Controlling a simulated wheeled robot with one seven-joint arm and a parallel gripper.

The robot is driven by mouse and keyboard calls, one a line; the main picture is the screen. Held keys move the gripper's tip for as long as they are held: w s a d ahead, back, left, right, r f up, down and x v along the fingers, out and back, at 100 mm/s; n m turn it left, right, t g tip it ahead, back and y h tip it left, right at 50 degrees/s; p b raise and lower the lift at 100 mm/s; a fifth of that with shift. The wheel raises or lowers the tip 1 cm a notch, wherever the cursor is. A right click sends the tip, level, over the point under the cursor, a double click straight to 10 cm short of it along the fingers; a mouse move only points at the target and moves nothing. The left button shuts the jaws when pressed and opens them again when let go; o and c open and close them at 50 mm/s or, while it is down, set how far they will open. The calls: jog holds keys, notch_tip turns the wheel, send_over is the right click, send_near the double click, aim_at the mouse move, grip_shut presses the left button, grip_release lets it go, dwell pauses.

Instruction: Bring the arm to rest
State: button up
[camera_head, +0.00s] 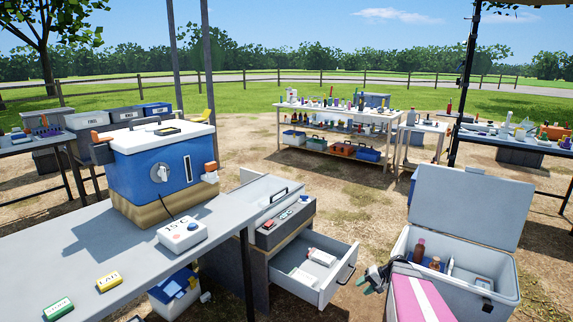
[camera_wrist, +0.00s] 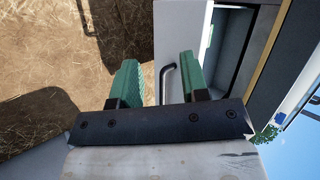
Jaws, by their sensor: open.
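My gripper (camera_head: 375,279) is at the lower right in the head view, between the open drawer and the open cooler. In the wrist view my gripper (camera_wrist: 159,76) shows two green fingers set well apart, with nothing held between them. The pulled-out white drawer (camera_head: 309,282) is just left of my gripper in the head view. Its curved handle (camera_wrist: 168,82) appears between the fingers in the wrist view; I cannot tell how far beyond them it is. Most of my arm is out of sight.
The open grey cooler (camera_head: 508,279), holding bottles, stands close on the right. A grey table (camera_head: 122,243) with a blue-and-white box (camera_head: 150,170) and a white reader (camera_head: 182,234) is on the left. Loaded shelves (camera_head: 337,113) stand farther back, beyond bare ground.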

jog(key=s+a+r+n+g+h, duration=0.1)
jog(key=s+a+r+n+h, duration=0.2)
jog(key=s+a+r+h, duration=0.6)
jog(key=s+a+r, duration=0.1)
jog(key=a+r, duration=0.3)
jog(key=r, duration=0.1)
jog(key=shift+s+a+n, duration=0.3)
